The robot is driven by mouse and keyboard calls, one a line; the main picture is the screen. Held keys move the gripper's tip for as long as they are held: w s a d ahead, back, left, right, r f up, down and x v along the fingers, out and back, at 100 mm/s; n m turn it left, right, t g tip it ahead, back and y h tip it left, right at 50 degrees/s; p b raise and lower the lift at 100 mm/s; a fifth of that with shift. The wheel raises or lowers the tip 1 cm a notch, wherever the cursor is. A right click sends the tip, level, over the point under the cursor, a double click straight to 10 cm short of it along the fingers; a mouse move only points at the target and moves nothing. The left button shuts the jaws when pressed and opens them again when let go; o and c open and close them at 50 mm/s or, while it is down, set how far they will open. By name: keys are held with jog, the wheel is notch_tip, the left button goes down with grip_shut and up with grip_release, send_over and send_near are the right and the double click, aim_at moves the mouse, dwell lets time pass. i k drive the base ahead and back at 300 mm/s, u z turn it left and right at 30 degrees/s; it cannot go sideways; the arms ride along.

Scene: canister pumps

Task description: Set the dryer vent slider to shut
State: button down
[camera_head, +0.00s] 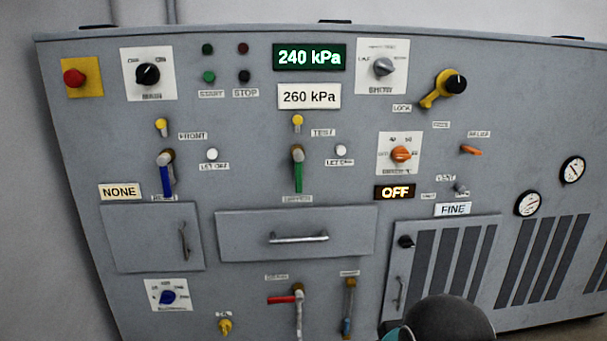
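The vent slider (460,188) is a small grey knob on the right half of the grey panel, under a small label that seems to read VENT. Small labels sit beside it, too blurred to read surely, so I cannot tell its setting. The orange dryer dial (401,154) on a white plate is up and to the left of it. A lit display (395,192) reading OFF is to its left. A dark rounded part of my arm shows at the bottom edge, well below the slider. My gripper's fingers are not in view.
An orange lever (471,150) is just above the slider, and a FINE sign (453,210) is just below. A yellow handle (443,88) sticks out higher up. Two gauges (527,203) (572,169) are to the right. A louvred door (445,265) is below.

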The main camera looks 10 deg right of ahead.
aim_at(460, 188)
jog(key=u, duration=1.1)
jog(key=k, duration=1.15)
jog(key=z, duration=1.15)
